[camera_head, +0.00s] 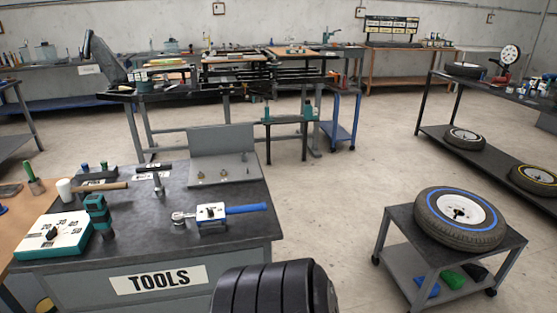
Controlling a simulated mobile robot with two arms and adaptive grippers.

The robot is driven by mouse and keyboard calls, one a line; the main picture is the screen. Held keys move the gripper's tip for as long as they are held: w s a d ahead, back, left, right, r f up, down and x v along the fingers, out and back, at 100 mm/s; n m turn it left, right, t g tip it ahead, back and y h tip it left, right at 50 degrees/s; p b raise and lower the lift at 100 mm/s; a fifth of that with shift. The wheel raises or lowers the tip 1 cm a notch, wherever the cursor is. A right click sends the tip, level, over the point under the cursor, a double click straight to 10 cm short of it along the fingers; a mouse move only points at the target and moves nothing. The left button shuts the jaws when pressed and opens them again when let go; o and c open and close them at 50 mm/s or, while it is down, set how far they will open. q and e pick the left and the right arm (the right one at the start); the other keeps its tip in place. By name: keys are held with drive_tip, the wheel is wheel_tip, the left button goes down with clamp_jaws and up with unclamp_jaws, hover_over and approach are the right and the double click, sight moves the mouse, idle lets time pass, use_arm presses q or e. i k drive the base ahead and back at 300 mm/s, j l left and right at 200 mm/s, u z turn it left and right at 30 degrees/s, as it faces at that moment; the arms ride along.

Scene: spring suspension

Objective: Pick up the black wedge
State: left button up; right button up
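A small dark shape, which looks like the black wedge (475,272), lies on the lower shelf of the grey cart at the right. It is beside a green wedge (452,280) and a blue wedge (428,288). The cart's top casts shade over it, so its full outline is hard to tell. Neither of my grippers is in view.
A tyre with a blue ring (460,217) lies on the cart's dark top (405,218). The TOOLS bench (158,279) stands at the left with a torque wrench (245,209) on it. Open floor (340,215) lies between bench and cart. A tyre rack (430,110) stands behind the cart.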

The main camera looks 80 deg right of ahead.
sight(478, 274)
drive_tip(key=z, duration=4.35)
drive_tip(key=u, duration=0.3)
drive_tip(key=i+l+u, duration=0.2)
drive_tip(key=u, duration=0.15)
drive_tip(key=i+l+u, duration=0.15)
drive_tip(key=u, duration=0.2)
drive_tip(key=i+l+u, duration=0.1)
drive_tip(key=l+u, duration=0.2)
drive_tip(key=l, duration=0.1)
